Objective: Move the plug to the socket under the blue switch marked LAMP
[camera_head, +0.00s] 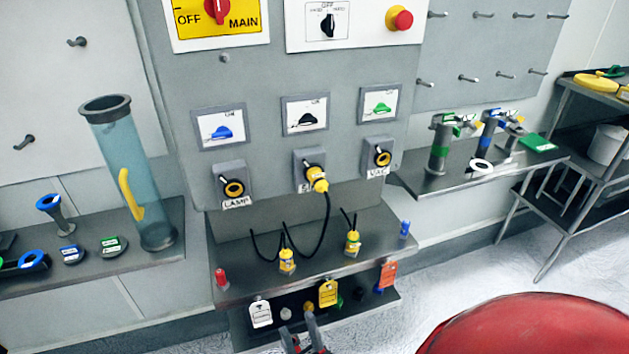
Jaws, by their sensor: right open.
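A yellow plug (319,181) with a black cable sits in the middle socket (303,166), under the black switch (306,119). The socket labelled LAMP (233,188) is at the left, under the blue switch (222,132); it shows a yellow ring with a dark centre and no plug. The socket labelled VAC (381,158), under the green switch (380,107), also holds no plug. My right gripper (303,325) is at the bottom edge, open and empty, below and in front of the panel's shelf, well away from the plug. My left gripper is out of view.
Two more yellow plugs (287,261) (353,243) with black cables stand on the shelf (240,257) below the sockets. White, yellow and red tags hang at its front. A tall clear tube (122,165) stands at the left. The space before the sockets is clear.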

